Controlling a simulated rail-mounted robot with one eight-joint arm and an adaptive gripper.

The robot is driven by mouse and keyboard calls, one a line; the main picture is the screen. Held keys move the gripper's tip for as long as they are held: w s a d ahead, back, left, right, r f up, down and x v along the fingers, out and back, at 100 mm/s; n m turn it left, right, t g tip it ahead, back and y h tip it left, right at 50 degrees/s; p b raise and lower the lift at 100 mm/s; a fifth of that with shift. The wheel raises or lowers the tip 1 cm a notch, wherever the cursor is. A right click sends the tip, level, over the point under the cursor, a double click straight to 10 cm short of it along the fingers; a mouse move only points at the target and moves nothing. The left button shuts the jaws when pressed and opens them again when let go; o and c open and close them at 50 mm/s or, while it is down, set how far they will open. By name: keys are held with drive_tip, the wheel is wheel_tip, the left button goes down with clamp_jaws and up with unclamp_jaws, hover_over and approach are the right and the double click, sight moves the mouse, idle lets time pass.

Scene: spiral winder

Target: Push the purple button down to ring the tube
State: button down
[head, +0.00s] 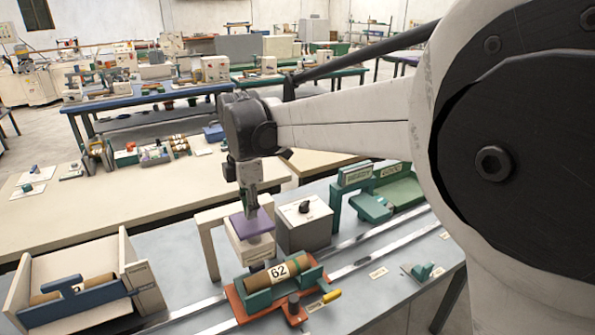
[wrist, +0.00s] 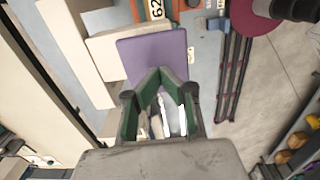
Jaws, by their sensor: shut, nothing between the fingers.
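The purple button (head: 252,224) is a flat square pad on a cream block on the blue-grey bench. It also shows in the wrist view (wrist: 150,55), just beyond the fingertips. My gripper (head: 251,207) points down at the button with its fingers together and empty. In the wrist view its green fingers (wrist: 160,72) meet at the tips over the button's near edge. I cannot tell whether the tips touch the pad. The brown tube (head: 279,271), labelled 62, lies in a green cradle on a red carriage, in front of the button.
A grey box with a black knob (head: 304,208) stands right beside the button. A cream tray with another tube (head: 75,287) is at the left. Green fixtures (head: 372,204) stand at the right. Metal rails (head: 350,267) run along the bench.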

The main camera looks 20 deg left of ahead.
sight(252, 222)
drive_tip(key=shift+f, duration=0.7)
wheel_tip(252, 222, down, 4)
drive_tip(key=shift+b, duration=1.2)
drive_tip(key=shift+s+d+f, duration=0.1)
drive_tip(key=shift+f, duration=0.25)
drive_tip(key=shift+r, duration=0.15)
drive_tip(key=shift+r, duration=0.35)
wheel_tip(252, 222, up, 13)
drive_tip(key=p, duration=0.1)
drive_tip(key=shift+r, duration=0.15)
